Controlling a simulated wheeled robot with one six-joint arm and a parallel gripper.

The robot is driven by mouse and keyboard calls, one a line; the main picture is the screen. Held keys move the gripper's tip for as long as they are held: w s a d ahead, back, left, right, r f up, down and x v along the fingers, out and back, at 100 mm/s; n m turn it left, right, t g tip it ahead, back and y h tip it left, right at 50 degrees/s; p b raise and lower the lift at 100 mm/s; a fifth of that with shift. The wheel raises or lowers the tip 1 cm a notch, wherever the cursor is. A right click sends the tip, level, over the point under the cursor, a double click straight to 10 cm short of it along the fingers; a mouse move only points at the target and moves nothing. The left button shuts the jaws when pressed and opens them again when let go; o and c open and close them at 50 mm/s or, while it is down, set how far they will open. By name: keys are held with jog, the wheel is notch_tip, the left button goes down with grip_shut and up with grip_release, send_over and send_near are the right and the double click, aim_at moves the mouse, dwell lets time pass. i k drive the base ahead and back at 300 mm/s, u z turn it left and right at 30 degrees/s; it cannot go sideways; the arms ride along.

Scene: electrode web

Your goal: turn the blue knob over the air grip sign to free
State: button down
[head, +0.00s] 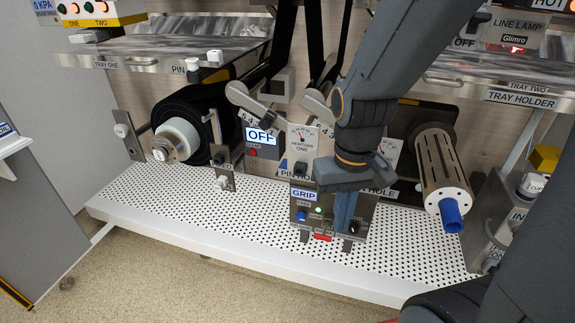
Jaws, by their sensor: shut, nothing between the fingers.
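A small box on the perforated bench carries a sign reading GRIP (303,195); any further word on it is hidden or unreadable. A small blue knob (302,215) sits on the box face just below that sign, and its setting is too small to read. My gripper (344,228) points down in front of the right part of the box, just right of the blue knob and apart from it. It is shut and empty. It hides part of the box and of the signs behind.
A green light (318,210), a red part (322,237) and a black knob (352,227) are close by. A slotted roller with a blue end (446,190) juts out right. A black roll (190,125) stands left. The perforated bench (180,205) is clear at front left.

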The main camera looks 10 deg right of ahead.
aim_at(301, 217)
jog(key=u, duration=1.15)
jog(key=k, duration=0.85)
jog(key=z, duration=0.9)
